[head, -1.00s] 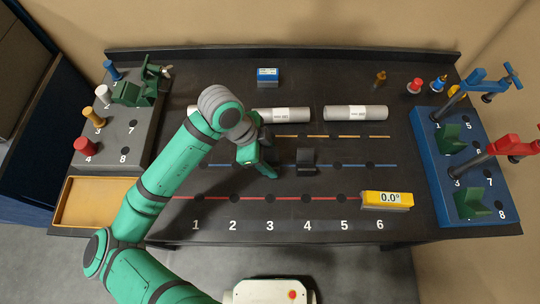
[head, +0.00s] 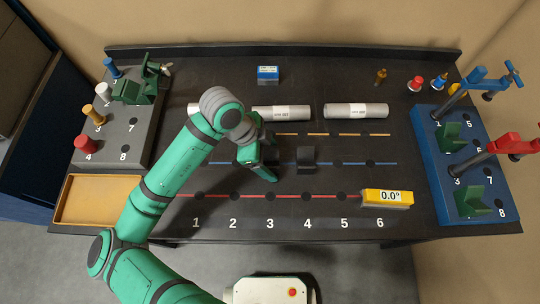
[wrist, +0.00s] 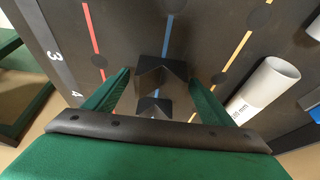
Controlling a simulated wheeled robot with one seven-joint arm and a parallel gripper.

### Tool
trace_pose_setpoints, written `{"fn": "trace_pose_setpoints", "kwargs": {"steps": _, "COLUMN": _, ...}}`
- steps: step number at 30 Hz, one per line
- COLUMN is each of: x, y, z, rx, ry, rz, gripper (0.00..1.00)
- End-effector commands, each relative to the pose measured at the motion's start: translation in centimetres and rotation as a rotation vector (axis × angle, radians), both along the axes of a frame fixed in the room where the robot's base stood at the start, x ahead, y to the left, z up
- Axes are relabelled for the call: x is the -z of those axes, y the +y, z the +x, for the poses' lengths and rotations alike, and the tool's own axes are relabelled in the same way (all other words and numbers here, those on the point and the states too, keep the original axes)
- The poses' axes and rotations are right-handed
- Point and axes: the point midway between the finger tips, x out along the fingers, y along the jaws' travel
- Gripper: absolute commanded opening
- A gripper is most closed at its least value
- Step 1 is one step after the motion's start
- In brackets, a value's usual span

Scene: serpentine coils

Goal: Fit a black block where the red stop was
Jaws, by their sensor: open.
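A black block (head: 306,158) with a notch sits on the blue line at column 4. Another dark block (wrist: 160,70) shows on the blue line in the wrist view; in the head view my gripper mostly hides it. My gripper (head: 264,172) is low over the board near column 3. In the wrist view its green fingers (wrist: 157,82) stand apart on either side of the notched blocks; contact is unclear. A red peg (head: 87,144) stands at place 4 of the grey rack (head: 113,150).
Silver tubes (head: 356,111) lie behind the lines. A yellow 0.0° gauge (head: 388,197) sits at the red line's right end. A blue rack (head: 425,135) with clamps and green blocks is at right. An empty tan tray (head: 98,202) is at front left.

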Motion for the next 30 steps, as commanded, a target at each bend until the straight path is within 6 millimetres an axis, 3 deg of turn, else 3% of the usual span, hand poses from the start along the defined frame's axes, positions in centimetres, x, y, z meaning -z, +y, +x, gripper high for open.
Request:
{"fn": "trace_pose_setpoints", "kwargs": {"steps": 8, "x": -1.5, "y": 0.7, "z": 0.1, "rx": -0.001, "ry": -0.002, "rz": 0.002, "gripper": 0.77}}
{"fn": "trace_pose_setpoints", "kwargs": {"steps": 21, "x": -8.5, "y": 3.5, "z": 0.1, "rx": 0.003, "ry": -0.001, "rz": 0.002, "gripper": 0.77}}
{"fn": "trace_pose_setpoints", "kwargs": {"steps": 30, "x": -10.0, "y": 4.2, "z": 0.0, "rx": 0.001, "ry": 0.0, "rz": 0.0, "gripper": 0.77}}
